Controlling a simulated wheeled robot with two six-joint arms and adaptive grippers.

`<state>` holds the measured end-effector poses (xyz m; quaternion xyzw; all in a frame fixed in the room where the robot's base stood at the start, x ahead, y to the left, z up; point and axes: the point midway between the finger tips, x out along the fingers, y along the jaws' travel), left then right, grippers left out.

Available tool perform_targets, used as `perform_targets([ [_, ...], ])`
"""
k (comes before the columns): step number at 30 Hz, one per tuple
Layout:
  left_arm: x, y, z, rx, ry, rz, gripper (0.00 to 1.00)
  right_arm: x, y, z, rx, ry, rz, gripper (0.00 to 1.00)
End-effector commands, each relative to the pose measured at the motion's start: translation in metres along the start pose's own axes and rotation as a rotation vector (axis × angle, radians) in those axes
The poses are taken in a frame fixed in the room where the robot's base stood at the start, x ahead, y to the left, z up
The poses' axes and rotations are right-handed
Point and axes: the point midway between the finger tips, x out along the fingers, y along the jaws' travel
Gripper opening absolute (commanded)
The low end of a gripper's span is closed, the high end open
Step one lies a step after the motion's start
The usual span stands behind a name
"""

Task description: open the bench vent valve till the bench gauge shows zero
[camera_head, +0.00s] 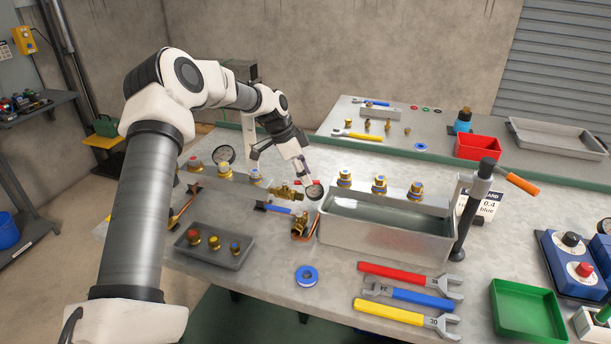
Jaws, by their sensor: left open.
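My left gripper (283,165) is open and empty. A blue lever (273,207) and another brass valve (300,226) are nearer the front. My right gripper is out of view.
A metal water tank (385,238) stands right of the valves, with a black post and orange handle (521,183) beside it. A dark tray (214,250) of fittings, blue tape (306,275) and coloured wrenches (410,297) lie in front. A green tray (527,311) is at right.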

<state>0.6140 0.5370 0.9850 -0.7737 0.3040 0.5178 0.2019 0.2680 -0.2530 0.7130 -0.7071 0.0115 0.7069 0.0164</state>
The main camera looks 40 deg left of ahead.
Motion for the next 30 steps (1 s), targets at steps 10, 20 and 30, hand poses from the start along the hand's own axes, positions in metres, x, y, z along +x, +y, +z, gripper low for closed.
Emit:
perform_targets([
  [10,-0.081,-0.001,-0.002,0.0,0.002,-0.001,0.43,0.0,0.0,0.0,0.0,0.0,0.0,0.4],
  [20,-0.11,-0.001,-0.002,0.0,-0.003,0.005,0.43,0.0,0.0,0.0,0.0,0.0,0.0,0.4],
  [30,-0.131,0.0,-0.011,0.0,-0.003,0.004,0.43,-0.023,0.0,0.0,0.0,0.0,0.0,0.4],
])
